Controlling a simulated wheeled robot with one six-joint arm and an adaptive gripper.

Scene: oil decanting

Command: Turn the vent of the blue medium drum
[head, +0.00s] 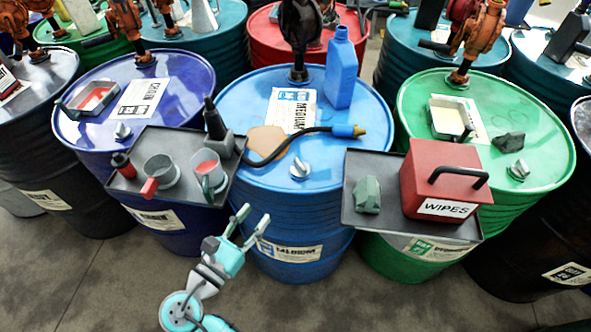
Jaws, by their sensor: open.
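The blue medium drum (345,165) stands upright in the middle of the head view, with a label reading MEDIUM on its top. Its vent (301,168) is a small silver-white knob near the front of the lid, apart from my gripper. My gripper (254,222) is open and empty, low in front of the drum, below and to the left of the vent. Its fingers point up and overlap the drum's front wall and the edge of its front label in the picture.
A black hose with a blue-orange nozzle (345,131) lies across the lid behind the vent. A blue bottle (341,68) stands on the lid. A grey tray (130,190) with cups is at left; another tray (385,222) holds a red WIPES box (420,168) at right.

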